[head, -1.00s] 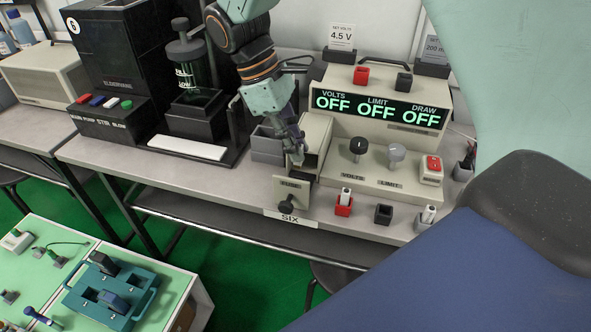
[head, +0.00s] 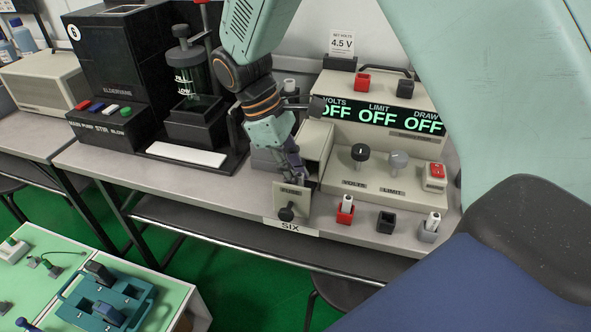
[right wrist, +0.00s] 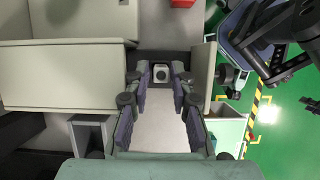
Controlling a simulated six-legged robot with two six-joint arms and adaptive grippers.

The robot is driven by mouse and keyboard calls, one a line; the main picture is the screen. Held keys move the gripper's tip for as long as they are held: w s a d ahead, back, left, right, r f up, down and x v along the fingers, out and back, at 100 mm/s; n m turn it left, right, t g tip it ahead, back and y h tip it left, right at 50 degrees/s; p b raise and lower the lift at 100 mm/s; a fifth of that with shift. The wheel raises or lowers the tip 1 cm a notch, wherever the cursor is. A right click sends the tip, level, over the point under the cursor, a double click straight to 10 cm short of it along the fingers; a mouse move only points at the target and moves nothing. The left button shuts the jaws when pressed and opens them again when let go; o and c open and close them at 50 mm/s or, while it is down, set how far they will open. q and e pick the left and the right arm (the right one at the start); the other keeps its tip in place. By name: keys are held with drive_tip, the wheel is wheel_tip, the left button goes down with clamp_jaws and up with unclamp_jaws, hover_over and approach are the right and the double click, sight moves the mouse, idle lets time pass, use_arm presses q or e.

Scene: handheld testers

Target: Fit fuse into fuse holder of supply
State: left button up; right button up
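The beige supply (head: 400,150) stands on the bench, its displays reading OFF. Its open fuse drawer has a front plate (head: 275,203) with a black knob. My right gripper (head: 295,178) points down behind that plate, beside the supply's left side. In the right wrist view my right gripper (right wrist: 161,88) has its fingers apart. A small whitish block with a dark round spot (right wrist: 161,74) shows between the fingertips, with gaps at its sides; whether it is a fuse or part of the holder I cannot tell. My left gripper is not in view.
A red socket (head: 345,214) and a grey socket (head: 429,234) each hold a white piece in front of the supply. A black socket (head: 386,223) between them looks empty. A black machine (head: 118,75) stands to the left. The bench's front edge is close to the drawer.

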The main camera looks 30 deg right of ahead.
drive_tip(key=shift+r, duration=0.1)
drive_tip(key=shift+r, duration=0.2)
drive_tip(key=p+v, duration=0.4)
drive_tip(key=v, duration=0.8)
drive_tip(key=shift+f, duration=0.15)
